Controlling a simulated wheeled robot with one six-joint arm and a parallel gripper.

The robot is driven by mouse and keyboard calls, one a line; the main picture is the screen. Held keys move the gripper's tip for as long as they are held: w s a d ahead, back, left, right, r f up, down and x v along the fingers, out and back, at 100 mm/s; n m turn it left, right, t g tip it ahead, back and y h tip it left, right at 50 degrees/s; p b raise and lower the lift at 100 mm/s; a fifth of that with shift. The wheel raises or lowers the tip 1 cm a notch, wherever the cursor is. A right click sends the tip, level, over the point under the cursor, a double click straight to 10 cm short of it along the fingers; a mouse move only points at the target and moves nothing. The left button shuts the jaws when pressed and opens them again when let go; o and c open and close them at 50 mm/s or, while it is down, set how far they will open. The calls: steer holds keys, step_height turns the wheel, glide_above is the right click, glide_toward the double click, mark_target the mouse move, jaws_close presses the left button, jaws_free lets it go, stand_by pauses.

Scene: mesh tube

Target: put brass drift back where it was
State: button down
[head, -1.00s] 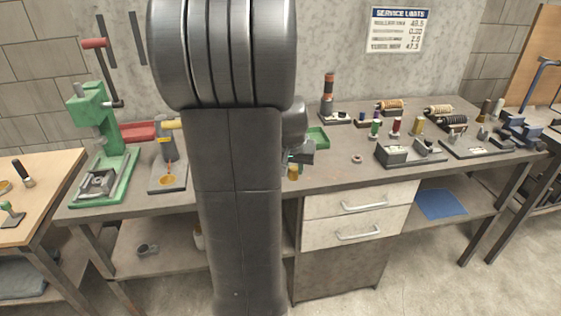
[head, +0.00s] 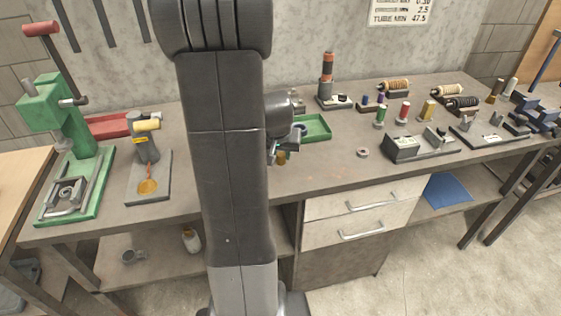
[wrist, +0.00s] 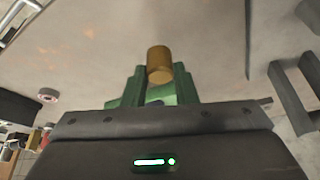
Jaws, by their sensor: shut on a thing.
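The brass drift (wrist: 159,62) is a short brass-coloured cylinder. In the wrist view its end rises between the green fingers of my gripper (wrist: 158,86), which is shut on it. The lower part of the drift is hidden between the fingers. In the head view a small part of the drift (head: 281,158) shows beside my arm, over the front part of the bench. My gripper there is mostly hidden by the arm. I cannot tell the drift's exact height above the bench top.
A green tray (head: 316,128) lies behind the gripper on the grey bench (head: 330,180). A small ring (head: 363,153) lies to the right. A green press (head: 62,125) and a yellow-topped stand (head: 147,160) are at left. Spools and fixtures (head: 418,142) fill the right.

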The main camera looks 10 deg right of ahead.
mark_target(280, 159)
steer(key=shift+f, duration=1.75)
steer(key=shift+f+b, duration=0.2)
steer(key=shift+b, duration=0.1)
steer(key=c, duration=1.1)
jaws_free()
steer(key=shift+c, duration=0.2)
steer(key=shift+r, duration=0.1)
steer(key=shift+r, duration=0.4)
steer(key=v, duration=1.1)
steer(key=shift+s+r+p, duration=0.15)
steer(key=shift+s+p, duration=0.05)
steer(key=shift+p, duration=0.15)
